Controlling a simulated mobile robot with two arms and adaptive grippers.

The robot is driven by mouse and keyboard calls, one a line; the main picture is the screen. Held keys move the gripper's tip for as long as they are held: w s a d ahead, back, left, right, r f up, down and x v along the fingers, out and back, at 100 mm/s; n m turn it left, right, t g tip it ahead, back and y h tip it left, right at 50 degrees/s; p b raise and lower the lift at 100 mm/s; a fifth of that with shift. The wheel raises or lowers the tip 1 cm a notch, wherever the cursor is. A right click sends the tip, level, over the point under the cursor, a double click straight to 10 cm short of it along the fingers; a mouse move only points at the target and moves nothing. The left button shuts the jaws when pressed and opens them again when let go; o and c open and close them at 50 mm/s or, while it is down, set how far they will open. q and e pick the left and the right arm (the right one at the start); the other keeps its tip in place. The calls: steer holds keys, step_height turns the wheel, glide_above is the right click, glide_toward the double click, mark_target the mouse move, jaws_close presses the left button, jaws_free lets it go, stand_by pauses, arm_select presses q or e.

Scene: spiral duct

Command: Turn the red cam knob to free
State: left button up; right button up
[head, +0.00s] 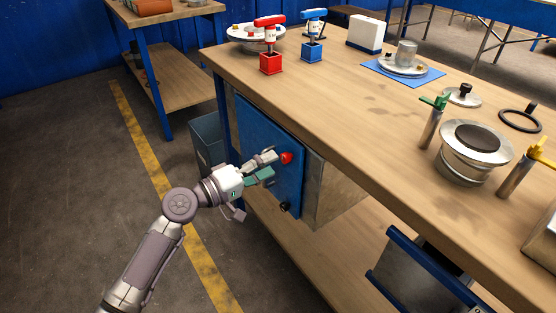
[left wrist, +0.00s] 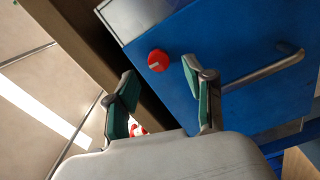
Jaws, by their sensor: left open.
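The red cam knob (head: 286,158) sits on the upper part of the blue door (head: 262,130) under the workbench. In the left wrist view the knob (left wrist: 158,59) is round, with a short pale mark on its face. My left gripper (head: 273,166) is in front of the door, close to the knob. In the left wrist view its green-padded fingers (left wrist: 160,76) are spread, with nothing held. The knob lies beyond the fingertips, apart from them. My right gripper is not in view.
A bar handle (left wrist: 265,69) crosses the blue door. A black round part (head: 284,207) is lower on it. The workbench top (head: 340,95) carries red (head: 270,62) and blue (head: 312,50) clamp units. A grey bin (head: 207,140) stands left of the door. Open floor lies left.

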arm_select(q)
steer(key=v, duration=0.8)
